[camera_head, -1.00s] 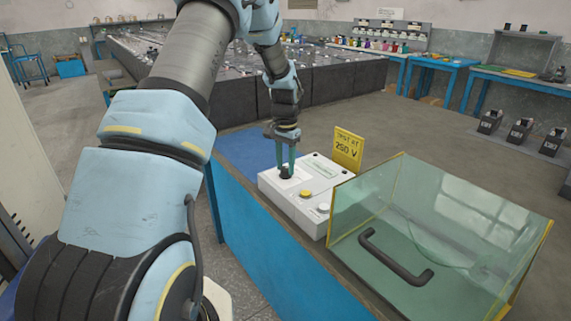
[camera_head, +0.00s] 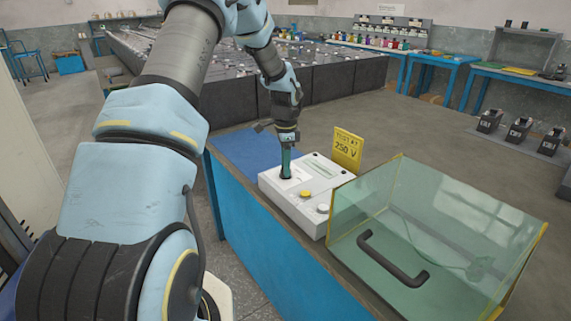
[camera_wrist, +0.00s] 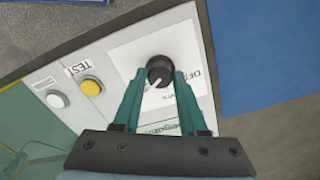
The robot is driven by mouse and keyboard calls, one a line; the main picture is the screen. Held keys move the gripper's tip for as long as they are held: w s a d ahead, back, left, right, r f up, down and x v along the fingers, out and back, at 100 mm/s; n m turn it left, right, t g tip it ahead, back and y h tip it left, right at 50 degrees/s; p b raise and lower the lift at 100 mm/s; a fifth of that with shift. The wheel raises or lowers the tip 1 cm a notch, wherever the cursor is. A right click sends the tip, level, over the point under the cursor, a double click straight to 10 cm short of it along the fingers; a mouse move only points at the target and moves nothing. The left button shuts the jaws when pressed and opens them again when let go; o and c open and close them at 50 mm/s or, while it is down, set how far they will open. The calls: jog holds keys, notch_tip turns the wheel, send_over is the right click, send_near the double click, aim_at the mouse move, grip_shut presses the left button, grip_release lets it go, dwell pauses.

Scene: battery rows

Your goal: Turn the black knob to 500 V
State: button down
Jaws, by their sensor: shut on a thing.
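The black knob (camera_wrist: 160,72) sits on a white panel marked "OFF" on the white tester box (camera_head: 272,185). My gripper (camera_head: 286,172) points down over the left end of the box. In the wrist view my gripper (camera_wrist: 160,80) has its green fingers shut on the knob, one on each side. A white pointer line shows on the knob. The voltage marks around it are mostly hidden or too small to read. A yellow sign (camera_head: 347,147) behind the box reads "TEST AT 250 V".
A yellow button (camera_head: 305,193) marked "TEST" and a white button (camera_head: 323,209) are on the box. A clear guard with a dark handle (camera_head: 392,258) stands close on the right. A blue mat (camera_head: 245,147) lies clear at the left.

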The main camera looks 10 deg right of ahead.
dwell(0.3)
jog(key=shift+c, duration=2.2)
grip_release()
notch_tip(320, 180, up, 11)
jog(key=b, duration=0.2)
jog(key=shift+f, duration=0.1)
jog(key=s+a+n+t, duration=0.1)
jog(key=s+a+n, duration=1.6)
jog(key=s+a, duration=0.4)
jog(key=shift+s+f+t, duration=0.2)
jog(key=shift+s+t, duration=0.1)
jog(key=shift+s, duration=0.35)
